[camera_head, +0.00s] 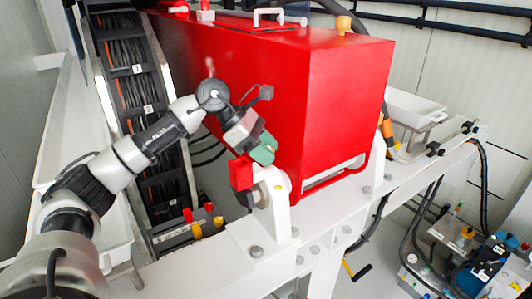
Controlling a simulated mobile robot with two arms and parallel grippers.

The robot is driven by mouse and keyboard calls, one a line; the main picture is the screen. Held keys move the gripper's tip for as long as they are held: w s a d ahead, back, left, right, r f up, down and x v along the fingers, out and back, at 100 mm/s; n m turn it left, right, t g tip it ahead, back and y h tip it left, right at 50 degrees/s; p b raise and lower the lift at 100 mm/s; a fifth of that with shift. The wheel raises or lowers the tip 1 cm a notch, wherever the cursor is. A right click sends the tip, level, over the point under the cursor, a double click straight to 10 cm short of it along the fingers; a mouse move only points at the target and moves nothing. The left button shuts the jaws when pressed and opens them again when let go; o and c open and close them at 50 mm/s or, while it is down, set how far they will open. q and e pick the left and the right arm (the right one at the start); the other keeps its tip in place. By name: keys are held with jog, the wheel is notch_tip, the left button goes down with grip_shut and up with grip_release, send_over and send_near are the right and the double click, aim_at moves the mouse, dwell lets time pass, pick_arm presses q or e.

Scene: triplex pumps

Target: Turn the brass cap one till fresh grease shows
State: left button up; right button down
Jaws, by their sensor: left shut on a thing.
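My left gripper (261,155) reaches in from the left and points down in front of the red housing. It is shut on a small part at the top of the white bracket (278,212). Its fingers and a green piece (265,151) cover that part, so I cannot make out whether it is the brass cap. A red block (241,172) sits just beside the fingertips. No fresh grease can be made out. My right gripper is not in view.
The large red housing (345,110) stands close behind the gripper. A cable chain (140,95) runs down on the left. The white frame beam (330,215) runs below. Hoses and equipment (475,265) lie at lower right.

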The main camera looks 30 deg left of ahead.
pick_arm(q)
jog(key=shift+r+m+g+h, duration=0.1)
jog(key=shift+m+g+h, duration=0.3)
jog(key=shift+m+g, duration=1.3)
jog(key=shift+m, duration=0.4)
jog(key=o, duration=0.9)
